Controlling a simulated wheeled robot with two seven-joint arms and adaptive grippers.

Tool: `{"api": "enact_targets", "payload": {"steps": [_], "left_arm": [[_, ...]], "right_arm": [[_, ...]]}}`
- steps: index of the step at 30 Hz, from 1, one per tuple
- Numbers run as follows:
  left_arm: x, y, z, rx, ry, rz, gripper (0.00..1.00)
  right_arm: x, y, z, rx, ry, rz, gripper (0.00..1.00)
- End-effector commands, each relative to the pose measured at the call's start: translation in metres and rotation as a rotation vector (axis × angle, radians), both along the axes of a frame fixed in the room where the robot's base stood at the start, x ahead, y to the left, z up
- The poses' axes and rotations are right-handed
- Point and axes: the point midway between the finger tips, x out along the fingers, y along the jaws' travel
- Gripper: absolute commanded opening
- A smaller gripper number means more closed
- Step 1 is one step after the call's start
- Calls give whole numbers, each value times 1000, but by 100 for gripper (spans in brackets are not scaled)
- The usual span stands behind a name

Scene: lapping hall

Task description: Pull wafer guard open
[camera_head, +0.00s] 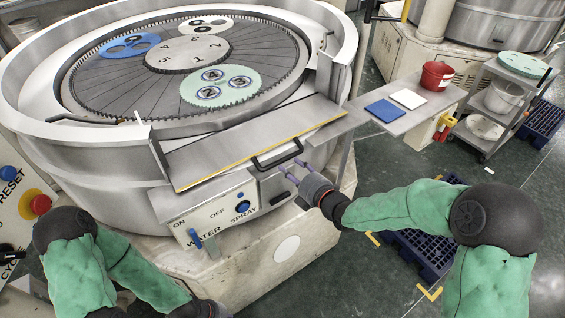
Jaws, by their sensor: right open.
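The wafer guard (235,142) is a flat grey metal panel with a yellow front edge, lying across the front rim of the round lapping machine (105,165). Its black bar handle (277,157) sticks out at the front edge. My right gripper (290,168) is open, its two purple-grey fingers pointing at the handle from the lower right. The fingertips are just below and right of the handle's right end; I cannot tell whether they touch it. My left arm is at the bottom left; its gripper fingers are out of the picture.
Below the guard is a panel with a blue spray knob (242,207) and a blue water lever (195,238). A red emergency button (40,204) is at the far left. A side shelf (410,122) holds a red tub (436,76). A cart (490,115) stands at right.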

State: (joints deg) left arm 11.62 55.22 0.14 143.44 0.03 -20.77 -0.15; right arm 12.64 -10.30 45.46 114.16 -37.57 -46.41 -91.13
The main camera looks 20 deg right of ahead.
Motion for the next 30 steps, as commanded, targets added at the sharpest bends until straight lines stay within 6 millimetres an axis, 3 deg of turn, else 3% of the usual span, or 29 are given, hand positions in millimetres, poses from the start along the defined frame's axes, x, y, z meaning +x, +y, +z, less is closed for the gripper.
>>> {"api": "enact_targets", "payload": {"steps": [6,12,24,29,30], "left_arm": [[0,0,-4,0,0,0,0],[0,0,-6,0,0,0,0],[0,0,-6,0,0,0,0],[0,0,-6,0,0,0,0],[0,0,-6,0,0,0,0]], "right_arm": [[33,14,-9,1,1,3,48],[51,19,-12,1,1,1,48],[56,20,-12,2,1,-1,48],[56,20,-12,1,2,-1,3],[56,20,-12,1,2,-1,0]]}}
